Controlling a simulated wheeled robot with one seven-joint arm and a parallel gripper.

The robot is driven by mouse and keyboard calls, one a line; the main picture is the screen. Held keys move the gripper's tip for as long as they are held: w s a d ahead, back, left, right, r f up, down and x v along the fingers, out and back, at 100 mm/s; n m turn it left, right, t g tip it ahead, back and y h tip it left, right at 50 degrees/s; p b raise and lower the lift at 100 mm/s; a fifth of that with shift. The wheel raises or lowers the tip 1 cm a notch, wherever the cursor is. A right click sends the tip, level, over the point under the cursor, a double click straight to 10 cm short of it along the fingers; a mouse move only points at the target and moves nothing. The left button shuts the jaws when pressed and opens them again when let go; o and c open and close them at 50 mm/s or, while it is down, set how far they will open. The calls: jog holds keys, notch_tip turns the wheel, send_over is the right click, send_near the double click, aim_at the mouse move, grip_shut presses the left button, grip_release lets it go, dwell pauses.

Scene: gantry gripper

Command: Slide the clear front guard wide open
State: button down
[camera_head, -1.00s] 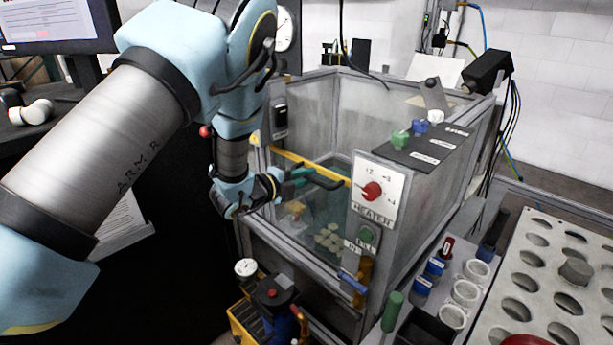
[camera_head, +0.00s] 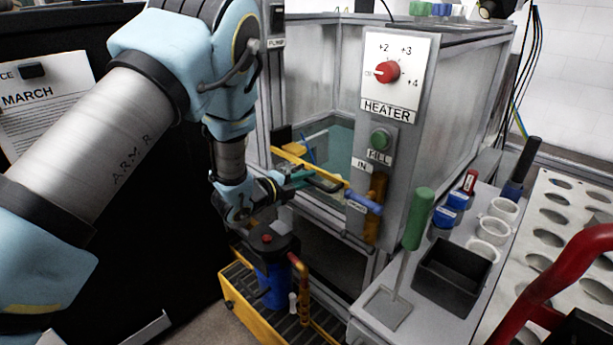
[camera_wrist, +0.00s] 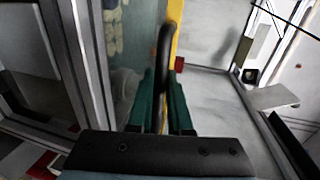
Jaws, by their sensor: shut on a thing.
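The clear front guard has a yellow top rail (camera_head: 289,157), which in the head view lies low across the front opening of the grey tank housing, about level with the IN valve. A dark bar handle (camera_head: 326,186) stands out from the rail. My gripper (camera_head: 303,178) is shut on this handle with its green fingers. In the wrist view, the black handle (camera_wrist: 164,50) runs between the two green fingers (camera_wrist: 162,108), beside the yellow rail (camera_wrist: 174,35). The fingers hide part of the handle, and the clear pane itself is hard to make out.
The heater panel with its red knob (camera_head: 387,73) and the green FILL button (camera_head: 380,139) stand right of the opening. A blue-handled valve (camera_head: 364,201) sits close to the rail's right end. A pump (camera_head: 272,262) in a yellow tray (camera_head: 236,305) stands below my gripper.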

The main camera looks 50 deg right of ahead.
notch_tip(320, 180, down, 5)
jog(key=b, duration=0.2)
jog(key=shift+b, duration=0.35)
jog(key=c, duration=0.8)
grip_release()
jog(key=shift+c, duration=0.2)
jog(key=shift+r, duration=0.1)
jog(key=v, duration=1)
jog(key=shift+a, duration=0.4)
jog(key=shift+w, duration=0.1)
